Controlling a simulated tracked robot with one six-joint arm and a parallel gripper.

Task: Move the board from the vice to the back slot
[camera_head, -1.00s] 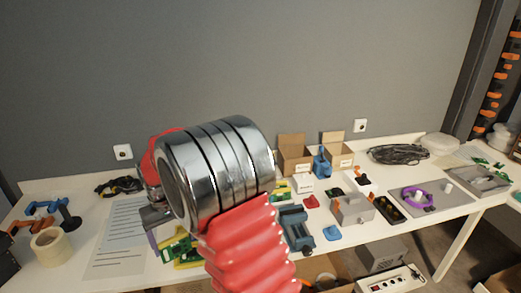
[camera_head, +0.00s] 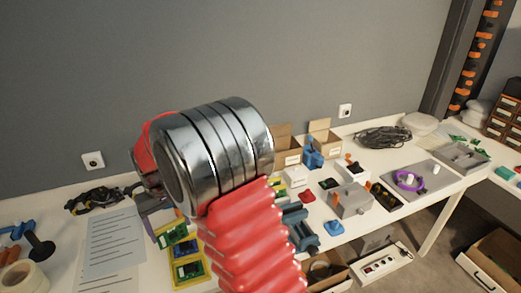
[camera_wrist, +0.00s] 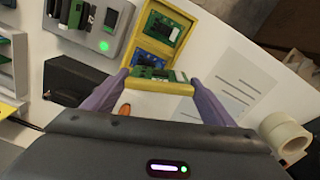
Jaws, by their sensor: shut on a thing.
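My gripper (camera_wrist: 158,84) is shut on the board (camera_wrist: 158,87), a small piece with a yellow front edge and green parts, held between two purple fingers. A grey slotted block (camera_wrist: 112,42) with dark modules and a green light stands left of the tray. In the head view, my arm hides the gripper's tips and the board. A blue vice-like device (camera_head: 297,228) stands right of my arm. I cannot tell which slot is the back one.
A black box (camera_wrist: 72,80) lies left of the gripper in the wrist view. A printed sheet (camera_head: 113,240) and a tape roll (camera_head: 25,277) lie to the left. Cartons (camera_head: 323,138) and a grey fixture (camera_head: 350,200) stand on the right. The table before the sheet is fairly clear.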

